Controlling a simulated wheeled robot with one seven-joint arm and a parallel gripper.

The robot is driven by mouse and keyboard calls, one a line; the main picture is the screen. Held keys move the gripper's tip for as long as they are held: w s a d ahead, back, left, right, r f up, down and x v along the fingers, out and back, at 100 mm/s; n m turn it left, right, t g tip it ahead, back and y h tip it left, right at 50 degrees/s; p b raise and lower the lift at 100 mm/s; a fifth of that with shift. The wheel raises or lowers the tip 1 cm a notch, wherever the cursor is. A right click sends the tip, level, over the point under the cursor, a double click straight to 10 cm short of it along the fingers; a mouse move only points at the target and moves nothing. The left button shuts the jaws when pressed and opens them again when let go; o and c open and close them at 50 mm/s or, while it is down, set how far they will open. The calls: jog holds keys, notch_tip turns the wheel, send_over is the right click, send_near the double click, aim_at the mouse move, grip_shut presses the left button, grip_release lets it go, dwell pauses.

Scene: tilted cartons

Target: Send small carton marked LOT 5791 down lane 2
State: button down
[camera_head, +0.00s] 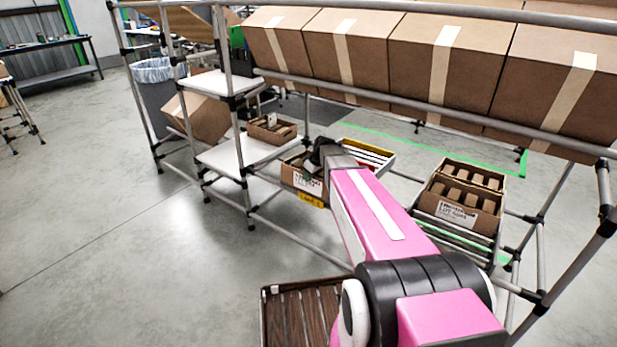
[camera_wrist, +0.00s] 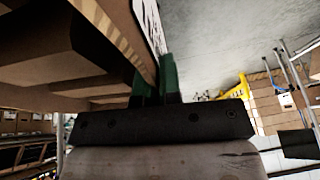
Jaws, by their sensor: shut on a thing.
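A small open brown carton (camera_head: 290,172) with a white label sits at the yellow-signed end of a lane in the head view. My gripper (camera_wrist: 157,82) has its green fingertips closed on one wall of this carton, beside the label. In the wrist view the carton (camera_wrist: 95,45) fills the upper left. Its lot number is not readable. In the head view my wrist covers part of the carton and hides the fingertips. The yellow lane sign (camera_head: 311,201) is below the carton; its number is too small to tell.
Another small labelled carton (camera_head: 461,200) stands in a rack lane at the right. A smaller box (camera_head: 271,130) sits on a white shelf (camera_head: 247,152) at left. Large taped cartons (camera_head: 345,50) line the upper rack. A slatted brown tray (camera_head: 305,312) is at the bottom. Open floor lies left.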

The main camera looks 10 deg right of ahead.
jog(key=c, duration=1.2)
grip_release()
jog(key=shift+c, duration=0.2)
